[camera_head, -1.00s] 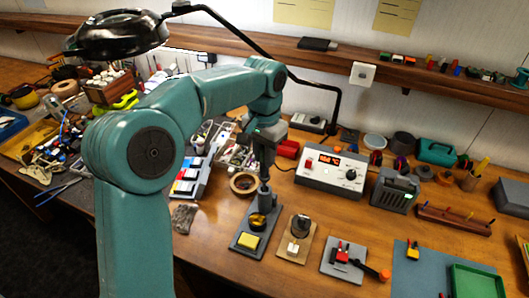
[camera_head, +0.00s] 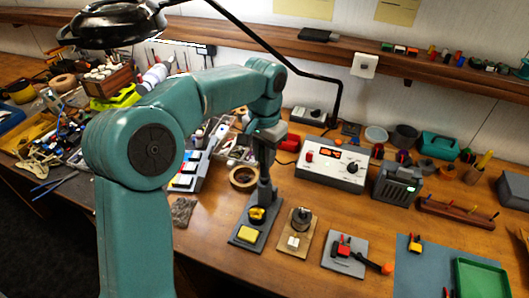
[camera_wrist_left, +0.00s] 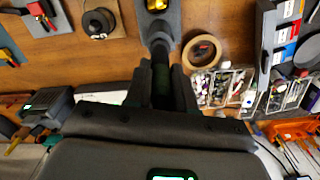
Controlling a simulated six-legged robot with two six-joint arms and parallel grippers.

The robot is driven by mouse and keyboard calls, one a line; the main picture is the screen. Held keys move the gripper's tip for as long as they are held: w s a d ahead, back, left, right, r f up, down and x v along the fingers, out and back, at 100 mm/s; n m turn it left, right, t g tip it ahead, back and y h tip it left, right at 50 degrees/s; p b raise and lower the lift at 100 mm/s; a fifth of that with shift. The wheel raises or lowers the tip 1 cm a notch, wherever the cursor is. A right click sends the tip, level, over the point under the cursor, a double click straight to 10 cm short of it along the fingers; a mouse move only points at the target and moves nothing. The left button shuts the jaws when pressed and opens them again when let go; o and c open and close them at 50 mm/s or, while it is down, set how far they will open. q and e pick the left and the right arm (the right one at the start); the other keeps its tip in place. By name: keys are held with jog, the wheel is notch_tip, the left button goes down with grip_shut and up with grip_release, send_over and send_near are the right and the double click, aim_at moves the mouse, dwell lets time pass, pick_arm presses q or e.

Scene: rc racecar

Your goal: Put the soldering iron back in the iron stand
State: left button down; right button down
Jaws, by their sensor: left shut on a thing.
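The iron stand (camera_head: 242,246) is a grey plate with a yellow sponge pad and a yellow, brass-like holder (camera_head: 257,214). The handle lines up with the stand (camera_wrist_left: 158,28), which lies just beyond the fingers. The iron's tip is hidden, so I cannot tell how deep it sits in the holder. My right gripper is not in view.
A white station (camera_head: 331,166) with a lit display is behind. Bare wood lies between them.

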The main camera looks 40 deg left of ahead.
pick_arm(q)
jog(key=shift+f+b, duration=0.45)
jog(key=shift+f, duration=0.25)
jog(key=shift+c, duration=2.4)
grip_release()
jog(key=shift+r, duration=0.1)
notch_tip(320, 180, up, 6)
jog(key=p, duration=0.6)
jog(key=shift+r, duration=0.2)
jog(key=shift+r+p, duration=0.75)
jog(key=shift+r, duration=0.5)
